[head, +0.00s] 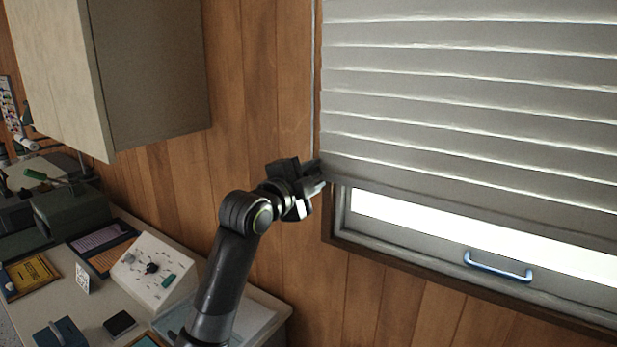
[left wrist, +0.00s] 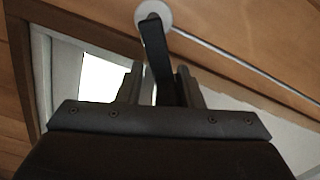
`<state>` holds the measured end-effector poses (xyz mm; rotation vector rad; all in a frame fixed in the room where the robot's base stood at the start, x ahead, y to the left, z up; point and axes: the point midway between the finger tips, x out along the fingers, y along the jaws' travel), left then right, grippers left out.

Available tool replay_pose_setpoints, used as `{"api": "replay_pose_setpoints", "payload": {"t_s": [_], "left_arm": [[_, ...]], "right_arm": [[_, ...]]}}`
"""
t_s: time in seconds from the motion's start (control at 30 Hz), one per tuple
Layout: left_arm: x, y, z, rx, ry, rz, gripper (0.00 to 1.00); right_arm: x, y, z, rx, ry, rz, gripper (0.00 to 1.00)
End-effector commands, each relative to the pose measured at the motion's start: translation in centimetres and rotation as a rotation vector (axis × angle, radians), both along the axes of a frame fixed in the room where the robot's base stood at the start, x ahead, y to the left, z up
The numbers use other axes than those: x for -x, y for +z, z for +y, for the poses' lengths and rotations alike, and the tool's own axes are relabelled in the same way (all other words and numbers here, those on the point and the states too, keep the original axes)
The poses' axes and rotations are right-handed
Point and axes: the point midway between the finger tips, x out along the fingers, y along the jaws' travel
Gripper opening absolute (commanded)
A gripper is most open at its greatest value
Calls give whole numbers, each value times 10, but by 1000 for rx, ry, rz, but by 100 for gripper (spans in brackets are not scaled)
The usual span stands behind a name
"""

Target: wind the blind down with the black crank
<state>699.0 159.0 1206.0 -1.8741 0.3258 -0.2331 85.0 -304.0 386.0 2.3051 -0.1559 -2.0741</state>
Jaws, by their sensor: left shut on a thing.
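The grey slatted blind (head: 465,115) hangs over most of the window in the head view. Its lower edge slopes down to the right, and a bright strip of window (head: 440,222) shows below it. My left gripper (head: 316,180) is at the blind's lower left corner, by the window frame. In the left wrist view the black crank (left wrist: 156,50) runs from a pale round hub (left wrist: 152,16) on the wood wall down between the fingers. My left gripper is shut on it. In the head view the gripper hides the crank. My right gripper is in neither view.
A blue handle (head: 497,267) sits on the window's lower frame. A wall cabinet (head: 150,70) hangs at upper left. Below it a desk (head: 98,300) carries a sloped control box (head: 153,270) and several small items. The wall around the gripper is clear.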

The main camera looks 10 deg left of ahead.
Motion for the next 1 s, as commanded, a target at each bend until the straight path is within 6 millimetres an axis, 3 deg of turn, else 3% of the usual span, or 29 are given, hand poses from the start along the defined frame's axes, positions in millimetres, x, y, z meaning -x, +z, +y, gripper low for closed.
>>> {"api": "replay_pose_setpoints", "payload": {"t_s": [0.53,0.57,0.63,1.0], "left_arm": [[2,2,-5,11,-15,-4,10],[2,2,-5,11,-15,-4,35],[2,2,-5,10,-14,-4,43],[5,1,-1,5,-7,-3,43]], "right_arm": [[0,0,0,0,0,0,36],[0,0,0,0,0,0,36],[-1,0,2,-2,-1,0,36],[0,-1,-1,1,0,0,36]]}}
